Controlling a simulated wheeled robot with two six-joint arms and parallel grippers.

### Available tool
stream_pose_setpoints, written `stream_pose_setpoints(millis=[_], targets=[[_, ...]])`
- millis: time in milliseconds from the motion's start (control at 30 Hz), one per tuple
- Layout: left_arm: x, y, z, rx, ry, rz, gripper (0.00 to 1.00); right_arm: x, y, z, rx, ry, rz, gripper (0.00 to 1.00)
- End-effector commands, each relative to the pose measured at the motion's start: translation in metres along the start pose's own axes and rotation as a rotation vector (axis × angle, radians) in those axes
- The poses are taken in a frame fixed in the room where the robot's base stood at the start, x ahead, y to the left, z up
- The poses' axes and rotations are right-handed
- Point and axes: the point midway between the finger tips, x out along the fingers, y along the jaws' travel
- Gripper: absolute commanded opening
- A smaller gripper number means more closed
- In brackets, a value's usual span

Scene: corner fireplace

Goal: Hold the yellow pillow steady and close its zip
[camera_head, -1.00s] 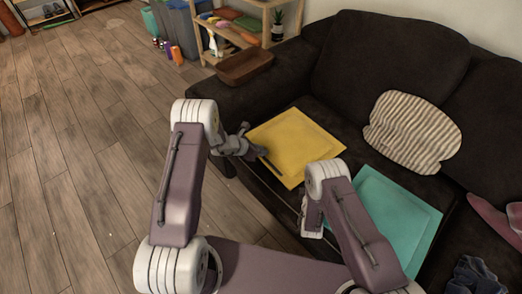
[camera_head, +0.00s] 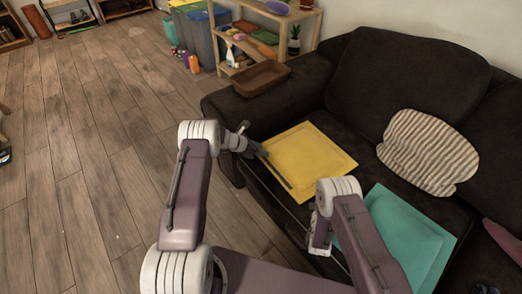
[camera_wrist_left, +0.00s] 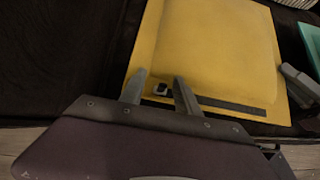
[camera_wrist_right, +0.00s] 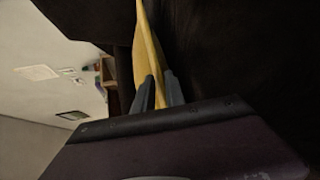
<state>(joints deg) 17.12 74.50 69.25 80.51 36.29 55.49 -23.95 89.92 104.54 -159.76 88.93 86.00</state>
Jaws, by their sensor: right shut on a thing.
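The yellow pillow (camera_head: 312,160) lies flat on the dark sofa seat. A dark zip strip (camera_wrist_left: 215,103) runs along its front edge, with a small slider (camera_wrist_left: 161,89) at the left end in the left wrist view. My left gripper (camera_head: 262,152) is at the pillow's left front corner. Its fingers (camera_wrist_left: 160,85) are apart on either side of the slider, with gaps showing. My right gripper (camera_wrist_right: 160,88) is shut on the pillow's edge, seen edge-on in the right wrist view. In the head view my right arm hides it; the left wrist view shows it (camera_wrist_left: 297,82) at the pillow's right edge.
A teal pillow (camera_head: 408,235) lies to the right on the seat, and a striped cushion (camera_head: 428,152) leans at the back. A brown tray (camera_head: 261,78) sits on the sofa arm. A shelf (camera_head: 265,40) and bins stand behind. Wooden floor (camera_head: 80,160) is clear to the left.

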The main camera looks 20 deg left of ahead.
Motion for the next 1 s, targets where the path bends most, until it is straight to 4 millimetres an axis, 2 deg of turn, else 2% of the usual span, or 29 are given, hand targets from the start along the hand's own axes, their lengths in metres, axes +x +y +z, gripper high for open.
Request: stream_pose_setpoints(millis=[267,367,600,700,833,1000], targets=[[-0.005,-0.001,0.0,-0.001,0.0,-0.002,0.38,-0.001,-0.003,0.001,-0.001,-0.002,-0.009,0.0],[-0.025,0.0,0.001,-0.002,-0.001,0.0,0.38,-0.001,-0.003,0.001,0.0,-0.002,-0.008,0.0],[-0.087,0.001,0.001,-0.002,-0.002,0.003,0.38,-0.001,-0.003,0.001,0.0,-0.002,-0.008,0.0],[-0.105,0.0,0.0,-0.001,-0.001,0.001,0.38,-0.001,-0.003,0.001,0.0,-0.002,-0.008,0.0],[-0.118,0.0,0.0,0.0,-0.001,0.0,0.38,-0.001,-0.003,0.001,0.0,-0.002,-0.007,0.0],[-0.121,0.0,-0.001,0.0,0.0,-0.001,0.38,-0.001,-0.002,0.001,0.0,-0.002,-0.007,0.0]])
